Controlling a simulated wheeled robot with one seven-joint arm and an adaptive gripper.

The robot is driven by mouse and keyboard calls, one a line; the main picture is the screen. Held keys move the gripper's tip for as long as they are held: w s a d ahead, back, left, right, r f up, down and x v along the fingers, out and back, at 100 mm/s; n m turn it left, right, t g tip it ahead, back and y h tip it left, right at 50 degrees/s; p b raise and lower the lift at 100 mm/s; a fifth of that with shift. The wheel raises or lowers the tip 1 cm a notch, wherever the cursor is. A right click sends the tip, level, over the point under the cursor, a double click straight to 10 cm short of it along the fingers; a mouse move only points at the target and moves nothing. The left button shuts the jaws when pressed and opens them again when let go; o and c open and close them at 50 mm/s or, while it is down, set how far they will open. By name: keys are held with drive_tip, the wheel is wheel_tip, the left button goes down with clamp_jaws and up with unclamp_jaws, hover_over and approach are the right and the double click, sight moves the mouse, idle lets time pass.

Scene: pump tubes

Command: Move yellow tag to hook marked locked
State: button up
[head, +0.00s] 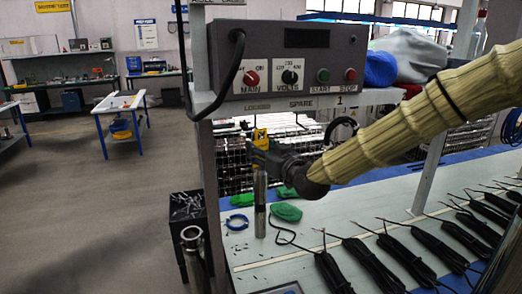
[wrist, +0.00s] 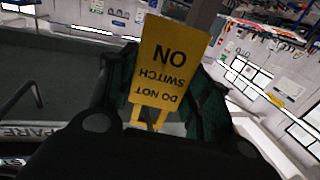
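The yellow tag (wrist: 168,65) reads "DO NOT SWITCH ON", upside down in the wrist view. It lies between the two dark teal fingers of my gripper (wrist: 165,62), which appear closed against its side edges. In the head view the tag (head: 260,135) shows as a small yellow patch just above my gripper (head: 256,152), below the shelf edge. The label "LOCKED" (head: 257,106) is on that edge, directly above the tag. The hook under it is mostly hidden, so I cannot tell whether the tag touches it. The label "SPARE" (head: 300,105) is to its right, with an empty hook (head: 302,122).
The grey control box (head: 290,58) stands on the shelf above my gripper. Several black cable bundles (head: 375,265) lie to the right.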

drive_tip(key=o, duration=0.4)
drive_tip(key=shift+c, duration=0.2)
drive_tip(key=v, duration=1.2)
drive_tip(key=s+d+f+m+g+h+b, duration=0.1)
drive_tip(key=s+d+f+g+h, duration=0.3)
drive_tip(key=f, duration=1)
drive_tip(key=s+f+m+g, duration=0.15)
drive_tip(key=s+f, duration=0.45)
drive_tip(key=f, duration=0.8)
drive_tip(key=s+d+f+m+g+h+b, duration=0.15)
drive_tip(key=s+f, duration=0.35)
drive_tip(key=f, duration=0.8)
drive_tip(key=s+d+f+m+g+h, duration=0.1)
drive_tip(key=s+d+f+g, duration=0.1)
drive_tip(key=s+f, duration=0.4)
drive_tip(key=s+d+f+m+g+h, duration=0.1)
drive_tip(key=s+d+f, duration=0.4)
drive_tip(key=s, duration=0.8)
drive_tip(key=s+d+f+m+g+h, duration=0.1)
drive_tip(key=s+d+f+g, duration=0.3)
drive_tip(key=s+f, duration=0.5)
drive_tip(key=shift+s+g+h, duration=0.45)
drive_tip(key=shift+g+h, duration=0.05)
drive_tip(key=shift+h, duration=0.15)
drive_tip(key=shift+d, duration=0.1)
